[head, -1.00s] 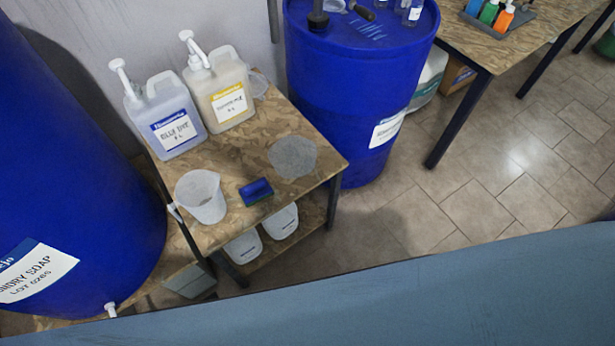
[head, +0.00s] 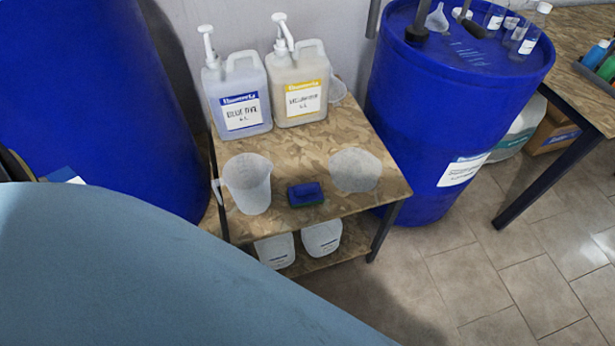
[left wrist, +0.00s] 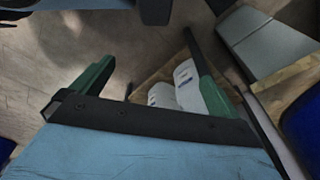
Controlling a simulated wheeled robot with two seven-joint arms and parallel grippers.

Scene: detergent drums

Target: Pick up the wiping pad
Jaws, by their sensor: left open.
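The wiping pad (head: 305,194) is a small block with a blue top and a dark green underside. It lies flat on the wooden table (head: 318,143) in the head view, near the front edge. My left gripper (left wrist: 155,70) shows only in the left wrist view, with its two green fingers wide apart and nothing between them. White jugs show beyond the fingers there, and I cannot make out the pad in that view. My right gripper is in neither view.
Two pump jugs (head: 238,95) (head: 298,88) stand behind. Blue drums (head: 90,95) (head: 440,110) flank the table; white jugs (head: 275,250) sit on its lower shelf.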

